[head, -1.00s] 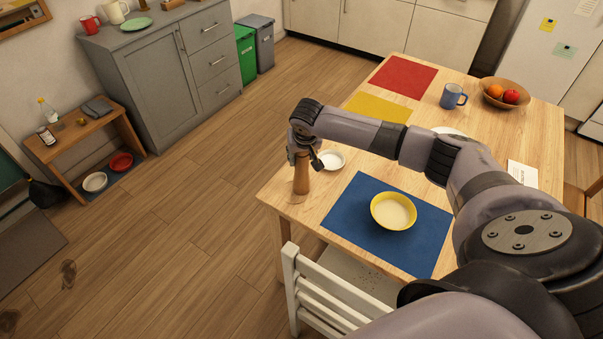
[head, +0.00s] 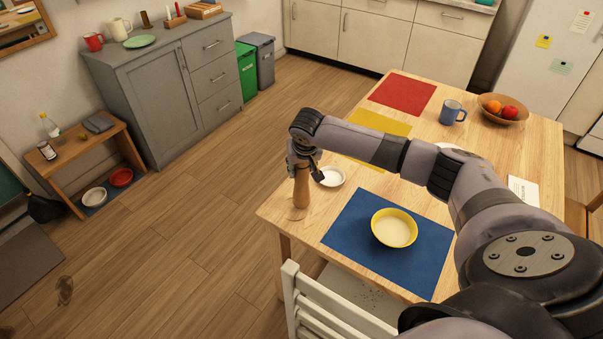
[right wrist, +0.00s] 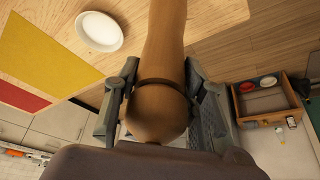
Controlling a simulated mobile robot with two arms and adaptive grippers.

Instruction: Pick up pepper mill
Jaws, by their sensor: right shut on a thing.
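The pepper mill (head: 301,190) is a brown wooden mill, upright at the left corner of the dining table (head: 345,188). My right gripper (head: 305,170) comes down over its top and is shut on it. In the right wrist view the mill (right wrist: 162,50) runs between the two fingers (right wrist: 158,95), with its rounded head nearest the camera. I cannot tell whether its base touches the table. My left gripper is not in view.
A small white dish (head: 333,177) stands close right of the mill. A yellow bowl (head: 394,229) sits on the blue placemat (head: 350,225). A white chair (head: 325,305) stands at the near edge.

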